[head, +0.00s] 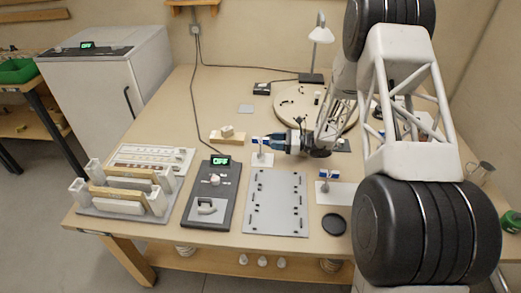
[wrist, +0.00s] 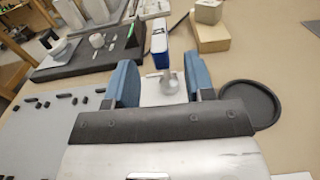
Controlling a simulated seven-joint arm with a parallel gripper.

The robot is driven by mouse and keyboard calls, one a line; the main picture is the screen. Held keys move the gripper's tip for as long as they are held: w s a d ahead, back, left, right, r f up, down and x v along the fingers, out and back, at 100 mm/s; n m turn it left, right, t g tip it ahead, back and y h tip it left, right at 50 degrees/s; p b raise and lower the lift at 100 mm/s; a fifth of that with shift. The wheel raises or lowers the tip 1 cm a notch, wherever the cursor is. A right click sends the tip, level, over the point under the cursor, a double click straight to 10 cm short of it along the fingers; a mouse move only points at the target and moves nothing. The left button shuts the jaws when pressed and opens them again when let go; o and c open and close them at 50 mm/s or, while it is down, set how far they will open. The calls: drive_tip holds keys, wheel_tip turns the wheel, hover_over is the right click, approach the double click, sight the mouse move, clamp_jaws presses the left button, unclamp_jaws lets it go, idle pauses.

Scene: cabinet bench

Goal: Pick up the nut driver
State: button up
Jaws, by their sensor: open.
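My gripper (head: 279,142) reaches left over the middle of the bench, low beside a small white stand (head: 262,160) with a blue-and-white label block. In the wrist view its two blue fingers (wrist: 162,78) are spread apart. A small pale grey piece (wrist: 169,84) on the stand's white base shows between them, with nothing gripped. The blue-and-white block (wrist: 160,45) stands just beyond the fingertips. I cannot make out a nut driver for certain; the pale piece may be part of it or of its holder.
A grey pegged plate (head: 276,203) and a dark control panel (head: 212,197) lie in front. A wooden block (head: 226,138) sits left of the gripper. A second labelled white stand (head: 335,190) is at right. A black round dish (wrist: 250,104) lies right of the fingers.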

sight(261, 143)
drive_tip(key=shift+a, duration=0.65)
drive_tip(key=shift+a, duration=0.15)
drive_tip(key=shift+a+f, duration=0.1)
drive_tip(key=shift+a, duration=2.35)
drive_tip(key=shift+c, duration=0.3)
clamp_jaws()
